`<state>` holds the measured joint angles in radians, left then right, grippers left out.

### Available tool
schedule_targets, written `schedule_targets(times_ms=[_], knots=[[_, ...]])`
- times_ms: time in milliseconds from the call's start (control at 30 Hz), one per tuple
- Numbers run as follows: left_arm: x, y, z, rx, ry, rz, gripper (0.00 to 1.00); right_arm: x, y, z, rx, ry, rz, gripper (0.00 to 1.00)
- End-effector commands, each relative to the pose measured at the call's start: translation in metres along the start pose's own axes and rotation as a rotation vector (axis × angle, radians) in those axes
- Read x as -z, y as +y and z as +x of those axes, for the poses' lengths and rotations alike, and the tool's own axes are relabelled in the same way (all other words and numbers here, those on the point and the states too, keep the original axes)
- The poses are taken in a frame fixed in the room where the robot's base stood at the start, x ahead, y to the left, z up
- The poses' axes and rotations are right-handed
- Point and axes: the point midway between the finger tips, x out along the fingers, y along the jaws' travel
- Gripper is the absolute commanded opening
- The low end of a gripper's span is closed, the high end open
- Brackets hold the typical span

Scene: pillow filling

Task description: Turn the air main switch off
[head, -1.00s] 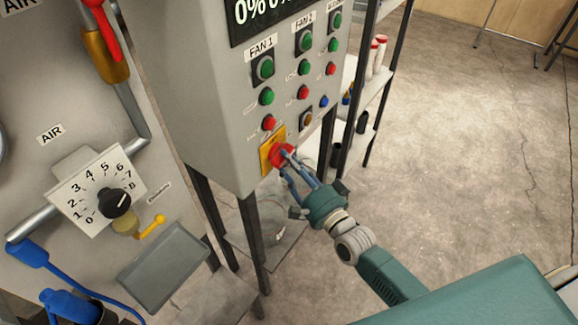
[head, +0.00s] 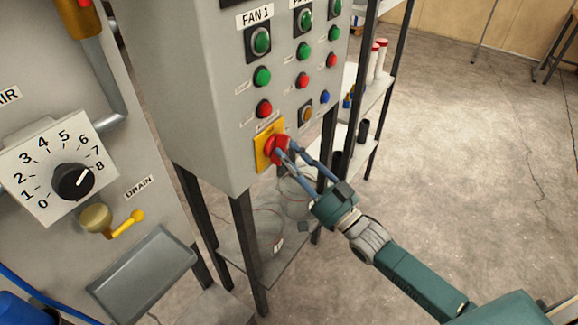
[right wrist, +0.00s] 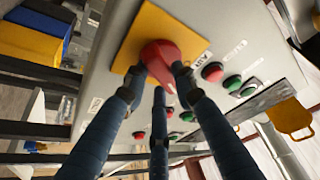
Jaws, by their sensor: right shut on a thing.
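A red rotary knob (head: 274,147) sits on a yellow plate (head: 262,158) low on the front of the grey control box; its small label is too small to read surely. It also shows in the right wrist view (right wrist: 160,57) with its yellow plate (right wrist: 150,28). My right gripper (head: 288,153) has its fingers around the knob and is shut on it. In the right wrist view the three blue fingers meet the knob's edge from below. My left gripper is not in view.
Green and red fan buttons (head: 262,76) sit close above the knob on the control box (head: 180,90). At left stand a numbered dial (head: 73,181), a yellow drain valve (head: 120,220) and a grey tray (head: 145,280). A shelf with bottles (head: 376,60) stands behind. Open floor lies to the right.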

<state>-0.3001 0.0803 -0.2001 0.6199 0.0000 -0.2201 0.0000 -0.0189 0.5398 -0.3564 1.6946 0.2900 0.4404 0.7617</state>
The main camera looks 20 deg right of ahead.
Motion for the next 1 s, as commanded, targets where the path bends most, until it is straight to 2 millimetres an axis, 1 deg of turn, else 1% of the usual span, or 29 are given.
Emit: schedule_targets(times_ms=[33, 100, 400, 700, 1000], knots=[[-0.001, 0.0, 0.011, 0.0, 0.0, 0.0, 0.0, -0.004, 0.004, -0.002, 0.019, -0.001, -0.046, 0.0], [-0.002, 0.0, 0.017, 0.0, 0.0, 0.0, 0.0, -0.003, 0.004, -0.001, 0.043, -0.001, -0.105, 0.0], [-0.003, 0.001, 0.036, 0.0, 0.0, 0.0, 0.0, 0.001, 0.005, 0.0, 0.133, 0.0, -0.324, 0.0], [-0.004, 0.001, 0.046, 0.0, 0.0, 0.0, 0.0, 0.003, 0.004, 0.001, 0.185, 0.0, -0.447, 0.0], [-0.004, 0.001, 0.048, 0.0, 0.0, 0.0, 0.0, 0.004, 0.004, 0.002, 0.2, -0.001, -0.486, 0.0]])
